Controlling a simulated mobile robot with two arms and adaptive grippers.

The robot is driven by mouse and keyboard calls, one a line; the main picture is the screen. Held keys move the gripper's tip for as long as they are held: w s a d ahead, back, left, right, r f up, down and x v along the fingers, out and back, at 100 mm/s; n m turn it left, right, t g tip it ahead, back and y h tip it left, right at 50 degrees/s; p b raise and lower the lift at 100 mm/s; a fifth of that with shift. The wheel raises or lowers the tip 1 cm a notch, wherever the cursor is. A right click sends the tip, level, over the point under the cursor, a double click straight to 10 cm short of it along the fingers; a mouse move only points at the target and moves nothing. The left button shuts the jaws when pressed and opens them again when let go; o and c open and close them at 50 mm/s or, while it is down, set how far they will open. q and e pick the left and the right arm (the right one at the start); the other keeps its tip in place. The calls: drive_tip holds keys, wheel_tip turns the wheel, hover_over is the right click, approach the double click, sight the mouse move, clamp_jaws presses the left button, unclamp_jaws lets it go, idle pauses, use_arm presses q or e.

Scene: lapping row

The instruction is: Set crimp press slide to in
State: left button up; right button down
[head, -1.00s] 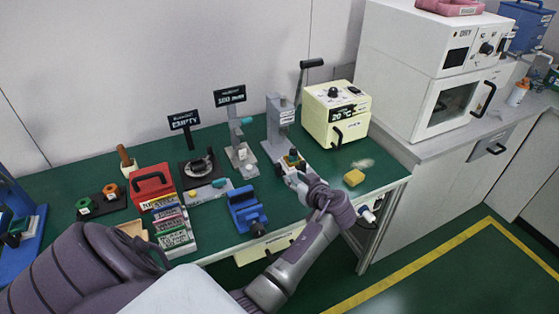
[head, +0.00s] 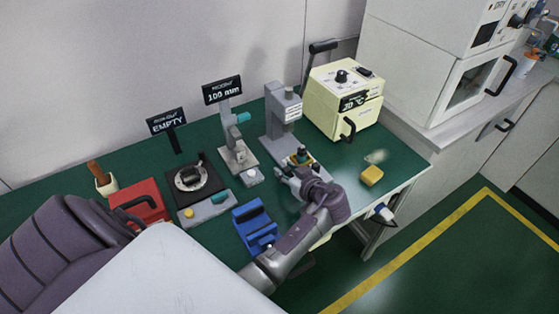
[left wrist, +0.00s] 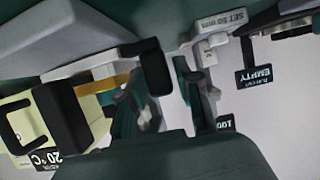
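The crimp press (head: 281,122) is a grey upright press with a black-gripped lever raised at its top, on the green bench. Its low slide (head: 300,160), with a yellow part and a dark green piece, is at the foot of the press. My left gripper (head: 287,172) is down at the near side of the slide. In the left wrist view its dark finger pads look apart, with an orange strip (left wrist: 108,83) between or behind them. I cannot tell whether the pads touch the slide. The gripper partly covers the slide, so its exact position is hidden. My right gripper is not in view.
A cream oven (head: 343,100) stands right of the press. A yellow block (head: 372,175) lies near the bench's right edge. A blue vise (head: 255,226) is in front, left of my forearm. A grey gauge stand (head: 236,150) is just left of the press.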

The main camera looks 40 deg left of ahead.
use_arm(q)
drive_tip(key=shift+c, duration=0.6)
clamp_jaws()
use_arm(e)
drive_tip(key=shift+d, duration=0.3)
